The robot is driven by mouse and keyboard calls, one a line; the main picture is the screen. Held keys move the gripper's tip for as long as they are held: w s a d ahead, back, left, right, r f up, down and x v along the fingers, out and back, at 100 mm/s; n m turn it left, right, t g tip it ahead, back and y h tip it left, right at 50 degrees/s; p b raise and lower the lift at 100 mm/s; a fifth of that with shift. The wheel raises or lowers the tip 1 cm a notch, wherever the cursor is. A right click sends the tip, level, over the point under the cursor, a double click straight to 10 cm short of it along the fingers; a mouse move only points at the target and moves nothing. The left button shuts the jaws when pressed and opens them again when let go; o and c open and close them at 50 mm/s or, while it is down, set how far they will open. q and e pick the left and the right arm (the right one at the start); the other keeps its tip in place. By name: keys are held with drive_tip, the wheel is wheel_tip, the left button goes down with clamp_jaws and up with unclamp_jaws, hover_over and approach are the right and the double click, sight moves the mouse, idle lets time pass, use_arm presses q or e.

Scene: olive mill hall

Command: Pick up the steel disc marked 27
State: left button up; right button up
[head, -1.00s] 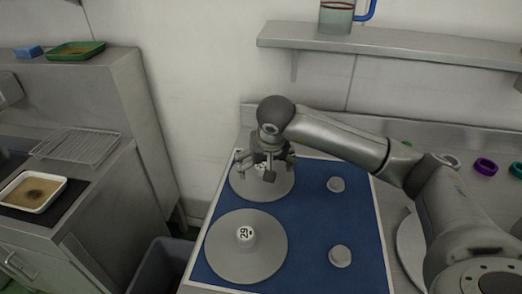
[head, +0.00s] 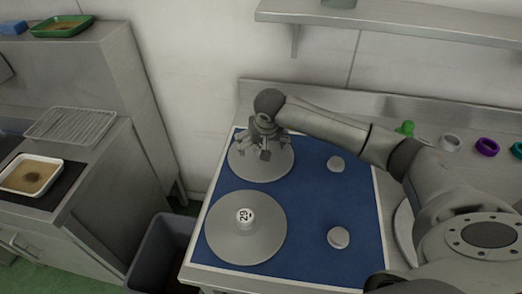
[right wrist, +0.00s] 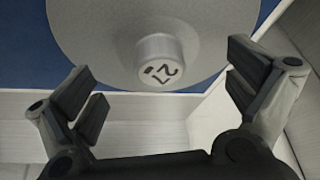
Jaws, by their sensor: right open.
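The steel disc marked 27 (head: 243,170) lies flat at the far left of the blue mat, partly hidden by my right gripper (head: 264,150). In the right wrist view the disc (right wrist: 95,35) fills the top middle, and its raised knob (right wrist: 160,62) shows the 27. My right gripper (right wrist: 163,80) is open, with its fingers spread to either side of the knob and not touching it. A second steel disc, marked 29 (head: 240,248), lies nearer on the mat. My left gripper is not in view.
Coloured rings (head: 487,147) lie at the back right. A grey bin (head: 160,250) stands left of the mat's table, and a wall shelf (head: 400,35) hangs above.

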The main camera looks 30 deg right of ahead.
drive_tip(key=shift+x, duration=1.2)
drive_tip(key=shift+c, duration=0.4)
